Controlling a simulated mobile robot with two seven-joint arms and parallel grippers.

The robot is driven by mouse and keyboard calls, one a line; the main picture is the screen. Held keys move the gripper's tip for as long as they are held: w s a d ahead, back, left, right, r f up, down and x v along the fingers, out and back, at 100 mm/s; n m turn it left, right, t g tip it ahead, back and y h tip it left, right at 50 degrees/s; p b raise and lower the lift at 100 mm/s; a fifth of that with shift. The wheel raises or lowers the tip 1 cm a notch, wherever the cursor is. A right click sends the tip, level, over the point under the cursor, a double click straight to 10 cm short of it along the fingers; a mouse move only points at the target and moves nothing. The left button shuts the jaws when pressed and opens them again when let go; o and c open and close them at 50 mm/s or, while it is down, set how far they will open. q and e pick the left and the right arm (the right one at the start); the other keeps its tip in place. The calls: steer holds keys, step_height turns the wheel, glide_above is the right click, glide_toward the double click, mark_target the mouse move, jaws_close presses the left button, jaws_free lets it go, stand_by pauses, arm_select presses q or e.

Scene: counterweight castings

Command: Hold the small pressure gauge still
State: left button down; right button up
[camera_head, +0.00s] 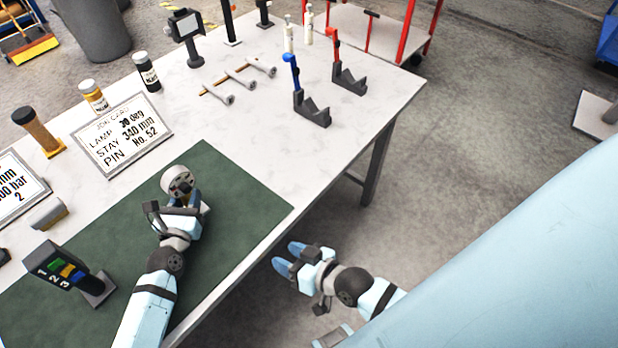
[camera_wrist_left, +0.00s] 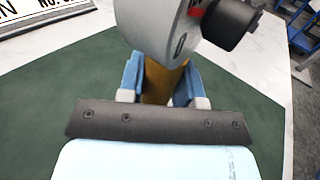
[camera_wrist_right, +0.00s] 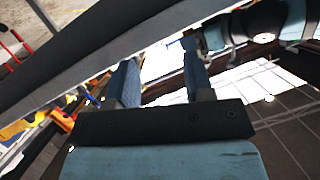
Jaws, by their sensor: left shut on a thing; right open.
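The small pressure gauge (camera_head: 176,180) has a round pale body and stands above the green mat (camera_head: 235,190). In the left wrist view its round body (camera_wrist_left: 160,22) is close up, with a black knob-like part on its right and a brass-coloured stem (camera_wrist_left: 162,82) below. My left gripper (camera_head: 188,200) is shut on the gauge; its blue fingers (camera_wrist_left: 160,85) stand on either side of the stem. My right gripper (camera_head: 287,260) is open and empty, out past the table's edge. Its two fingers are apart in the right wrist view (camera_wrist_right: 158,85).
A job card (camera_head: 122,135) stands behind the mat. A block with coloured numbered buttons (camera_head: 68,272) stands left of my left arm. Blue-handled (camera_head: 308,105) and red-handled (camera_head: 347,75) clamps stand near the table's far right. The white tabletop (camera_head: 265,130) between is clear.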

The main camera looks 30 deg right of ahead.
steer(key=shift+n+g+h, duration=0.5)
steer(key=shift+g+h, duration=0.2)
steer(key=shift+h, duration=0.2)
steer(key=shift+s+d+f, duration=0.6)
steer(key=shift+d+f, duration=0.2)
steer(key=shift+d, duration=0.15)
steer(key=shift+s+d+f, duration=0.6)
steer(key=shift+d+f, duration=0.2)
steer(key=shift+d, duration=0.1)
steer(key=n+y, duration=0.5)
steer(key=n, duration=2.5)
glide_toward(188, 190)
steer(key=shift+n, duration=0.3)
steer(key=x, duration=0.8)
steer(key=shift+w+a+f, duration=0.15)
steer(key=shift+w, duration=0.05)
steer(key=shift+c, duration=0.3)
